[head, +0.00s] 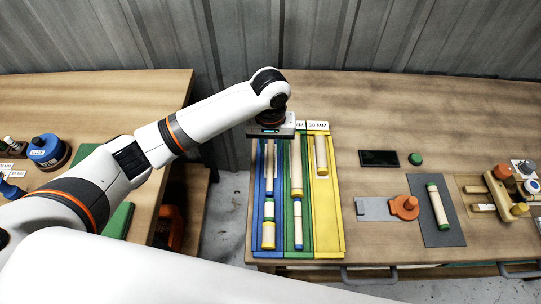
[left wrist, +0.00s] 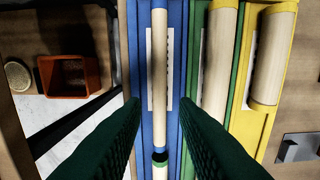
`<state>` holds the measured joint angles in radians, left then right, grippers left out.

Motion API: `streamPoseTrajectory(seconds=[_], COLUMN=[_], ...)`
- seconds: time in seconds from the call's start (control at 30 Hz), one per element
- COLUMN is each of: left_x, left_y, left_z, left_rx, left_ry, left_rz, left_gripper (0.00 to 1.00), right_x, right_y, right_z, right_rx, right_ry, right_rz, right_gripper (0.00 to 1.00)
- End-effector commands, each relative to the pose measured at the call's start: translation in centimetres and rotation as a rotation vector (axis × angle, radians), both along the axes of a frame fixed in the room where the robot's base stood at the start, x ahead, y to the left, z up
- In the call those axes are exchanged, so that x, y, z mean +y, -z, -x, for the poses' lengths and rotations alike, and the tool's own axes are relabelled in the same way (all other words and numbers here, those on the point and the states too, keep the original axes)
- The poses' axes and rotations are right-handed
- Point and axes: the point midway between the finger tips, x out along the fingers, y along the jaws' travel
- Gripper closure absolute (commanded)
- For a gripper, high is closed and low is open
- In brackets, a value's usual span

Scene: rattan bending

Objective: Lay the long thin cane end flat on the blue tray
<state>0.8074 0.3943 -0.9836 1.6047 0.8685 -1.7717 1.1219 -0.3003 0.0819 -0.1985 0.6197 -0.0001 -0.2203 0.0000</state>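The blue tray (head: 256,215) is the leftmost of three narrow trays at the left of the right table. A thin pale cane (head: 270,160) lies lengthwise in it; it also shows in the left wrist view (left wrist: 159,85), with a blue end. A second piece (head: 268,233), with a green band and a yellow end, lies below it in line. My left gripper (left wrist: 160,125) is above the blue tray, its dark green fingers apart on either side of the thin cane, with visible gaps. In the head view my wrist hides the tray's far end and the fingertips. My right gripper is out of view.
The green tray (head: 306,245) and yellow tray (head: 335,220) hold more canes beside the blue one. A black phone-like slab (head: 379,158), an orange fixture (head: 404,207) and a dark mat (head: 430,235) lie farther right. A gap separates the two tables.

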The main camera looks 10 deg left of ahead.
Motion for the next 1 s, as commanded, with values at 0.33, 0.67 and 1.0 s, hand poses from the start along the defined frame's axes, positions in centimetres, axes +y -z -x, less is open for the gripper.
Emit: streamPoseTrajectory(seconds=[0.33,0.67,1.0], left_x=[0.0,0.0,-0.4], left_y=[-4.7,-5.0,-4.3], left_z=[0.0,0.0,0.6], left_rx=[-0.001,0.000,0.000], left_ry=[-0.001,-0.001,0.021], left_rz=[0.000,0.000,0.015], left_gripper=[0.73,0.73,0.73], right_x=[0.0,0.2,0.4], right_y=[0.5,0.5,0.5], right_z=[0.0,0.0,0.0], right_rx=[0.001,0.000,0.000], right_ry=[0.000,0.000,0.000], right_rz=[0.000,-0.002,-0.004], right_gripper=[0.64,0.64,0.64])
